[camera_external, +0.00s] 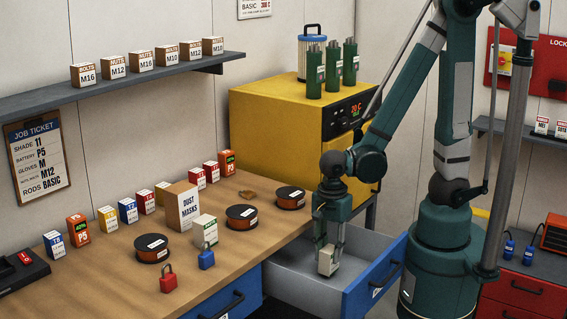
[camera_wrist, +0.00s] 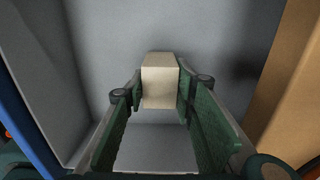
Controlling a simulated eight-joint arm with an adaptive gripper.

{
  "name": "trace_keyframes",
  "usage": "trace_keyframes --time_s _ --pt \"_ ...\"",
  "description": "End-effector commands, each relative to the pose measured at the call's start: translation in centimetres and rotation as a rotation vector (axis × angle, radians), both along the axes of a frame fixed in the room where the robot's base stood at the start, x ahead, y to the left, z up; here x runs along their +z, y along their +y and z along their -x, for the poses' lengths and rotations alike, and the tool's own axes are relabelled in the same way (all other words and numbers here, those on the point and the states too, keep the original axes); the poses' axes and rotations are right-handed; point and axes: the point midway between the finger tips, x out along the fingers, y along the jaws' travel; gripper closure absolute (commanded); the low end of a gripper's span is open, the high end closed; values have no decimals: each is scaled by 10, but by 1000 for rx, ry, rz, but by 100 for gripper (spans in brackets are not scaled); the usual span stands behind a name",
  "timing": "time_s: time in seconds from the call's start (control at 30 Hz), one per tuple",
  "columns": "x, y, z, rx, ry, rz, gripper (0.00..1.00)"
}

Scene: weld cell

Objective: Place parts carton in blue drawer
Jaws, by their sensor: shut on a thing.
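My gripper (camera_external: 328,243) is shut on a small pale carton (camera_external: 327,260) inside the open blue drawer (camera_external: 374,278). In the wrist view the green fingers (camera_wrist: 159,92) press on both sides of the carton (camera_wrist: 160,80). The drawer's grey interior (camera_wrist: 215,40) lies around and below it. The drawer is pulled out from under the wooden bench, and nothing else shows in it. I cannot tell whether the carton touches the drawer floor. Its label does not show clearly.
The wooden bench (camera_external: 110,260) holds a dust masks box (camera_external: 182,207), spools, padlocks and several small cartons. A yellow oven (camera_external: 290,125) stands behind the drawer. A closed blue drawer (camera_external: 228,295) is left of the open one. The drawer walls are close around my gripper.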

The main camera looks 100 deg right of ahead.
Motion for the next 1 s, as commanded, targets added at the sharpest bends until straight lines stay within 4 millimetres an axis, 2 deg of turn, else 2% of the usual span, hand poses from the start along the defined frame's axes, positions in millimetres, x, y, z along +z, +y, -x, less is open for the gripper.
trace_keyframes --time_s 0.03,0.2,0.7,0.73,0.83,1.0 --pt "-6 0 -1 0 0 0 86" --pt "-15 0 0 0 0 0 86" --pt "-19 0 0 0 0 0 86" --pt "-19 0 0 0 0 0 72" --pt "-18 0 0 0 0 0 59" --pt "-18 0 0 0 0 0 58"
